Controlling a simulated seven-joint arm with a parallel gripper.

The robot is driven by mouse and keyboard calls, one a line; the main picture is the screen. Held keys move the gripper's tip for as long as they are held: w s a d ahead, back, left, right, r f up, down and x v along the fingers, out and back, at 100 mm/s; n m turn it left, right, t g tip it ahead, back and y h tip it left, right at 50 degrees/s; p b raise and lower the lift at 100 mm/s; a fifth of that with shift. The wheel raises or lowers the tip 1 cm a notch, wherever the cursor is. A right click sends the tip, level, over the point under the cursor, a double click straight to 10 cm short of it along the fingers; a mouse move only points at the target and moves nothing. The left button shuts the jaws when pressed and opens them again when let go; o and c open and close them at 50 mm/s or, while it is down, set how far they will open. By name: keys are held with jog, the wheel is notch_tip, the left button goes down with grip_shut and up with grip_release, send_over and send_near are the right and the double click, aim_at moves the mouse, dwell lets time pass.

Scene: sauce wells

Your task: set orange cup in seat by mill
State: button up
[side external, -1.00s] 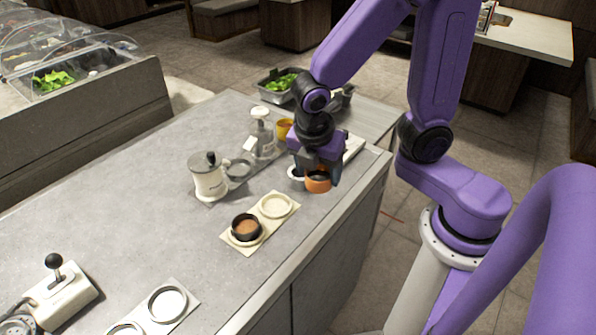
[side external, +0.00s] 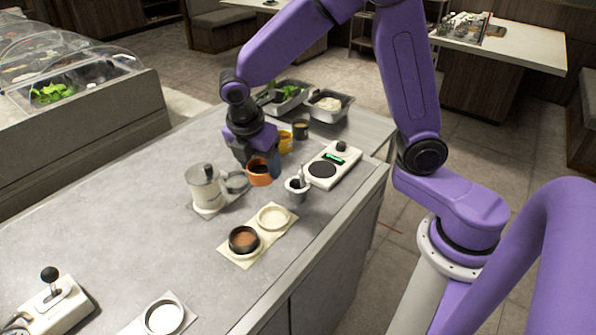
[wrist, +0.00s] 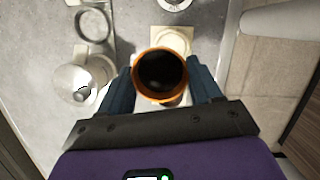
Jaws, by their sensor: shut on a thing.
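My gripper (side external: 258,166) is shut on the orange cup (side external: 260,176) and holds it upright above the counter. In the wrist view the cup (wrist: 160,72) sits between the fingers, its inside dark. A cream plate has two round seats. Its far seat (side external: 273,217) is empty and also shows just beyond the cup in the wrist view (wrist: 172,38). Its near seat holds a black cup with brown contents (side external: 243,240). A cream lidded pot-like device (side external: 205,187), possibly the mill, stands left of the plate; it also shows in the wrist view (wrist: 77,82).
A grey mortar with pestle (side external: 296,188) and a white scale (side external: 334,164) stand to the right. A yellow cup (side external: 285,142) is behind my gripper. At the front left are a white lever device (side external: 58,303) and another seat plate (side external: 165,315). The counter's middle left is bare.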

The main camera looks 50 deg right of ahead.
jog(key=w+d+f, duration=0.3)
jog(key=w, duration=0.5)
jog(key=w+d+f, duration=0.3)
jog(key=w, duration=0.4)
jog(key=shift+w+a+f, duration=0.1)
jog(key=shift+a+f, duration=0.05)
jog(key=shift+f, duration=1.3)
jog(key=shift+w+a+f, duration=0.1)
jog(key=shift+a+f, duration=0.05)
jog(key=shift+f, duration=1.25)
jog(key=shift+s+f, duration=0.1)
jog(key=shift+f, duration=0.2)
jog(key=o, duration=1.1)
jog(key=shift+o, duration=0.2)
jog(key=shift+s+f, duration=0.1)
notch_tip(320, 180, up, 8)
jog(key=shift+r, duration=0.2)
